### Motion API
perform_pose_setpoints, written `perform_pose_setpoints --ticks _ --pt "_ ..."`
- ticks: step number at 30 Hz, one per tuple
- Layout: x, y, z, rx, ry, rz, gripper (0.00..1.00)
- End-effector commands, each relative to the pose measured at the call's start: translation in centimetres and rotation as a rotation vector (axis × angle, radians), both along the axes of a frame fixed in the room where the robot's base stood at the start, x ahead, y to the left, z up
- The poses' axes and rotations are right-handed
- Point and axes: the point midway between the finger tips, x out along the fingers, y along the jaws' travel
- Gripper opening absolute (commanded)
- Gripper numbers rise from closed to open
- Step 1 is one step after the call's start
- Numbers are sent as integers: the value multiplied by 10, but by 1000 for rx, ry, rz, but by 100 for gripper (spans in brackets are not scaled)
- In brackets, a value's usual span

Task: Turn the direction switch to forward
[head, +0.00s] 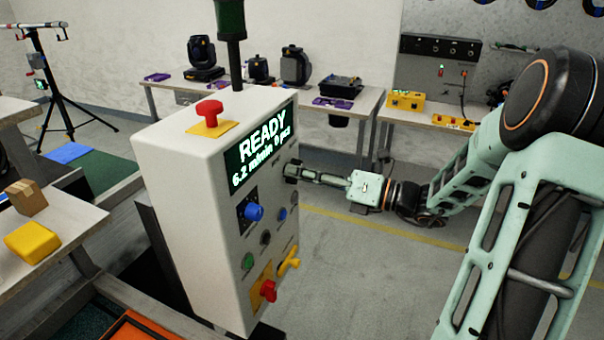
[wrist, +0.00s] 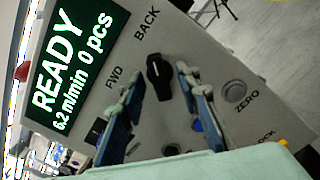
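The direction switch (wrist: 158,80) is a black knob on the grey control panel, seen in the wrist view between the labels FWD on its left and BACK above it. Its raised bar points up toward BACK. My gripper (wrist: 160,84) is open, with one blue finger on each side of the knob; I cannot tell whether the fingers touch it. In the head view my gripper (head: 292,171) is at the right side of the white control box (head: 170,190), at the panel face. The black knob is hidden there.
The box also carries a red mushroom button (head: 209,110), a READY display (head: 262,150), a blue knob (head: 254,212), a red knob (head: 268,290) and a yellow handle (head: 288,262). In the wrist view a ZERO button (wrist: 234,91) lies right of the fingers.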

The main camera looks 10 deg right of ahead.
Motion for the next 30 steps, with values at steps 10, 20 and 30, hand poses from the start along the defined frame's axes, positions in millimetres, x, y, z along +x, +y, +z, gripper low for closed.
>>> perform_pose_setpoints --ticks 10,20,30 --pt "0 0 0 -1 -1 0 2" --pt "0 0 0 -9 -13 0 0" --pt "0 -1 0 -110 -150 0 0"
